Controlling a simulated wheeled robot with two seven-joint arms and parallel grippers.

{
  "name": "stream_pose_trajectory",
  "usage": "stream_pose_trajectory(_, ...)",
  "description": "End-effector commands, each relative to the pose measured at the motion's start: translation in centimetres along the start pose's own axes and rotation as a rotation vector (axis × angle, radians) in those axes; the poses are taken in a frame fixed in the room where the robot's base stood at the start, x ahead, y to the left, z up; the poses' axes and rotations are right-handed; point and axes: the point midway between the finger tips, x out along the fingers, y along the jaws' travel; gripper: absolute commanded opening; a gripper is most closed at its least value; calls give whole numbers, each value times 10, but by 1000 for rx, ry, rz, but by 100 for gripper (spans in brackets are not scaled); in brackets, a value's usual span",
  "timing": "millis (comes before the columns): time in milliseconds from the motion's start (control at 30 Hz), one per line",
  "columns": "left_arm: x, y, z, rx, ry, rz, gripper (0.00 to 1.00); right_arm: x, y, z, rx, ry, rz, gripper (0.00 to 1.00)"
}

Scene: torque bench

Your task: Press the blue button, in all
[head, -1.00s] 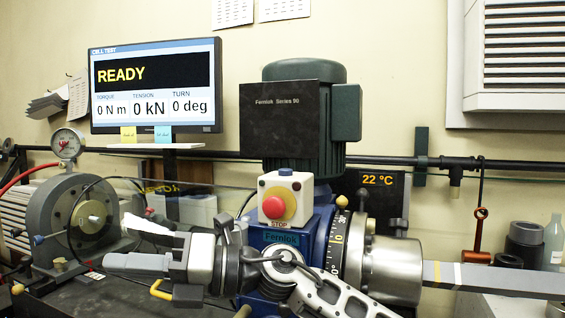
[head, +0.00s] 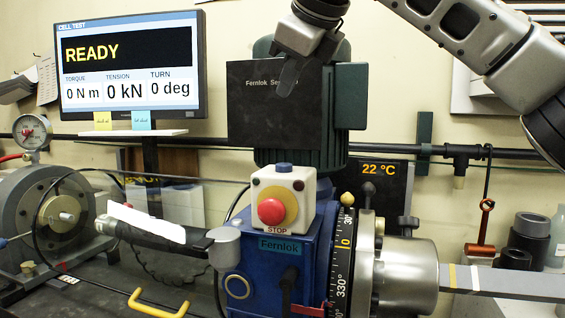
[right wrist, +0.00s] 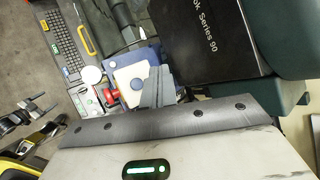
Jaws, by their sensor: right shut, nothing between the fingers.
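A small blue button (head: 284,168) sits on top of the cream stop box (head: 299,187), which also bears a large red stop knob (head: 271,211) on its front. The box stands on the blue Fernlok machine body (head: 300,240). My right gripper (head: 287,82) is shut and empty, pointing down in front of the dark motor cover, well above the button and apart from it. In the right wrist view its fingers (right wrist: 156,92) are seen beside the cream box (right wrist: 130,75), with the red knob (right wrist: 110,96) at the box's left.
The motor with its black cover (head: 280,105) rises right behind the stop box. A screen (head: 130,70) reading READY stands at the back left. A yellow handle (head: 158,303) lies at the front left. A chuck (head: 405,275) holds a grey bar at the right.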

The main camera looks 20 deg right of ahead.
Motion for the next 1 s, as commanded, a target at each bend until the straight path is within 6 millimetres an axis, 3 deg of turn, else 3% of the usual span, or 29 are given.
stream_pose_trajectory(367,0,1,1,-1,-2,2,73,6,5,-3,-1,-2,4,0)
stream_pose_trajectory(633,0,2,1,-1,-2,3,73,31,23,-22,-2,-1,6,0)
stream_pose_trajectory(833,11,2,12,-3,-1,6,73,53,40,-37,0,-3,6,0)
stream_pose_trajectory(1000,14,6,9,-6,15,15,73,61,45,-43,-1,-3,5,0)
